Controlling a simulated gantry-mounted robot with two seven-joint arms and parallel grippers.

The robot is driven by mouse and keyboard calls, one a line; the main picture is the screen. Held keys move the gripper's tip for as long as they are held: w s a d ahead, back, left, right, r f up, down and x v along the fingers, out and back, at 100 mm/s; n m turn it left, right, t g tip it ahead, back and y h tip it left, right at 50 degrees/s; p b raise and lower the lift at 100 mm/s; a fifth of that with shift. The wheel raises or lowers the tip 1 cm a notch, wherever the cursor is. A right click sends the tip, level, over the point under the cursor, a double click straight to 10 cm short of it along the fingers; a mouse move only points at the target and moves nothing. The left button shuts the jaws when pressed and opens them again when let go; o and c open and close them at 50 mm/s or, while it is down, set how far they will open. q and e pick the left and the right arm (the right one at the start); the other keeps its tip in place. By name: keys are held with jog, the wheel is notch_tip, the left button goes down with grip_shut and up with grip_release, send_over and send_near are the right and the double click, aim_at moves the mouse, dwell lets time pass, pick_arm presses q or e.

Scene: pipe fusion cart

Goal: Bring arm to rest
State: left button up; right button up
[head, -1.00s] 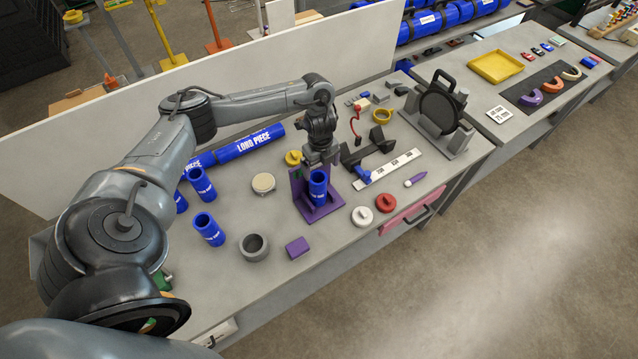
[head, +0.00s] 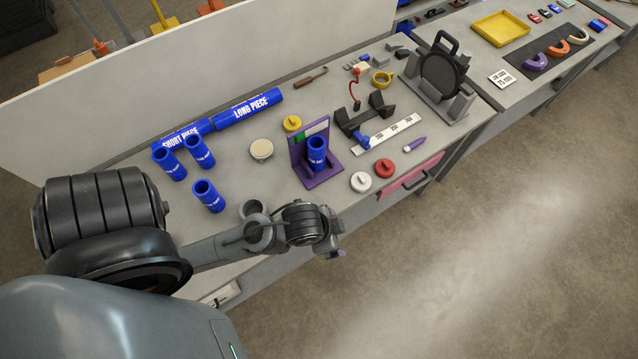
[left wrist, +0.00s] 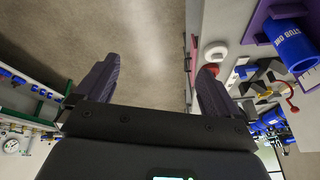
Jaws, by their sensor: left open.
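My left arm comes in from the left in the head view. Its gripper (head: 338,243) is past the front edge of the workbench (head: 270,205), low and away from the objects. In the left wrist view the two dark fingers of the left gripper (left wrist: 150,92) are spread wide, with only floor between them. A blue stub pipe (head: 317,152) stands upright in the purple stand (head: 322,178) on the bench; it also shows at the upper right of the left wrist view (left wrist: 292,45). My right gripper is not in view.
Several blue stubs (head: 207,196) and a long piece (head: 248,108) lie or stand on the bench. The floor (head: 480,250) in front is clear.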

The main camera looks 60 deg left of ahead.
pick_arm(q)
jog(key=s, duration=0.1)
jog(key=s+a+n, duration=0.1)
jog(key=s, duration=0.1)
jog(key=shift+a+r+n+g, duration=0.2)
jog(key=shift+r+n+g, duration=0.1)
jog(key=shift+g, duration=0.1)
notch_tip(320, 180, up, 4)
jog(key=p, duration=0.4)
